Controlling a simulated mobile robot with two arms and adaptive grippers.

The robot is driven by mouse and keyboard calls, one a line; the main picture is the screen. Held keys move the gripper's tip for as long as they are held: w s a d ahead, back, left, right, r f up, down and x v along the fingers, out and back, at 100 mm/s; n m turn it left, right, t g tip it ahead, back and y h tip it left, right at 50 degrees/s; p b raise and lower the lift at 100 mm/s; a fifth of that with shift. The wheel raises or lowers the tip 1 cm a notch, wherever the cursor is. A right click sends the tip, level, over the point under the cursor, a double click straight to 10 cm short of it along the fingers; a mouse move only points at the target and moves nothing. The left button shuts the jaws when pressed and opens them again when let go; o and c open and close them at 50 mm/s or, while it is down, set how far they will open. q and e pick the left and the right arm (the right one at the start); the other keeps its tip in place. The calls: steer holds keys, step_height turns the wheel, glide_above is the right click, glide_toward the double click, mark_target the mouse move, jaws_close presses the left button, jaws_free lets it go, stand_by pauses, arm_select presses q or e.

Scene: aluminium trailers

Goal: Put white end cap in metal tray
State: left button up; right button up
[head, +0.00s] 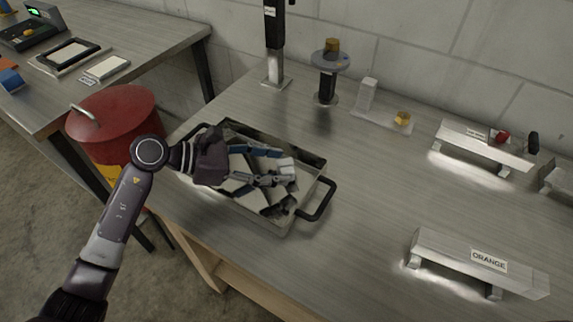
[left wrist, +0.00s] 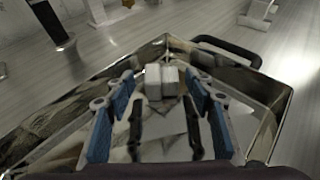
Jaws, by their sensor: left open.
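The metal tray (head: 312,186) is a shallow shiny box with a black handle on its right; it also shows in the left wrist view (left wrist: 268,125). My left gripper (head: 280,167) reaches over the tray from the left, with its blue-padded fingers spread. The white end cap (head: 287,163) is a small pale block at the fingertips. In the left wrist view the cap (left wrist: 161,80) lies between and just beyond the open fingers (left wrist: 161,95), within the tray's outline. I cannot tell whether it touches a finger or the tray floor. My right gripper is not in view.
A white stand (head: 366,97) with a yellow nut and a black post with a round plate (head: 329,61) stand behind the tray. Aluminium trailers (head: 480,262) are at the right. A red bin (head: 115,110) stands left of the table.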

arm_select(q)
steer(key=v, duration=0.8)
steer(key=shift+s+a+r, duration=0.1)
steer(key=shift+a, duration=0.2)
